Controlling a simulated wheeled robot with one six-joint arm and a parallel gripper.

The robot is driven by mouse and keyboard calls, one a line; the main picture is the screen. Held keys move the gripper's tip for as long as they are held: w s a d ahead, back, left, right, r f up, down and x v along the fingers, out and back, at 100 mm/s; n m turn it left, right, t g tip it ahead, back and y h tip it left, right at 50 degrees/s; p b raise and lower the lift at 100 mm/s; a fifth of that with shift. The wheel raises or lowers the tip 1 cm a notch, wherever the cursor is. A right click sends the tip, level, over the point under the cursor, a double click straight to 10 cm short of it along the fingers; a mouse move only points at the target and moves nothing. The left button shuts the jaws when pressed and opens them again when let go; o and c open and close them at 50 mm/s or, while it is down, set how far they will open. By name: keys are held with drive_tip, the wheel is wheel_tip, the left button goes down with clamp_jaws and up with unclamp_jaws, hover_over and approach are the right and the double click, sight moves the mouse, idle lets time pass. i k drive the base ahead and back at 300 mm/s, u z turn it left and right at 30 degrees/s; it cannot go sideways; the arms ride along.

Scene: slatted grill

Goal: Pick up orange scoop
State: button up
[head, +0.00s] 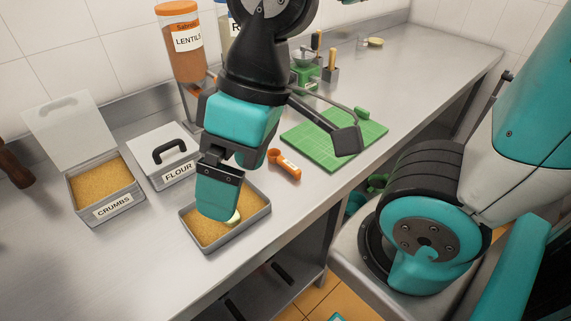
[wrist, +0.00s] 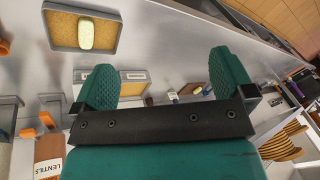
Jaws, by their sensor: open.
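The orange scoop (head: 285,163) lies on the steel counter, right of and behind the crumb-filled tray in the head view. Its round end points left and its handle carries a white label. My gripper (head: 218,205) points down in front of the tray in that view, left of the scoop and apart from it. In the wrist view my gripper (wrist: 166,75) shows two spread green fingers with nothing between them. An orange piece at the left edge of the wrist view (wrist: 4,47) may be the scoop, mostly cut off.
The open tray (head: 255,228) holds crumbs and a pale oval piece (head: 235,218). Left stand the crumbs box (head: 113,207) with its lid up and the flour box (head: 178,173). The lentils dispenser (head: 187,42) is behind. A green board (head: 310,143) lies right of the scoop.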

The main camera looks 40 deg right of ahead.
sight(274, 156)
drive_tip(key=z, duration=0.05)
drive_tip(key=k, duration=0.5)
drive_tip(key=z, duration=1.4)
drive_tip(key=i, duration=1.05)
drive_tip(key=u, duration=0.9)
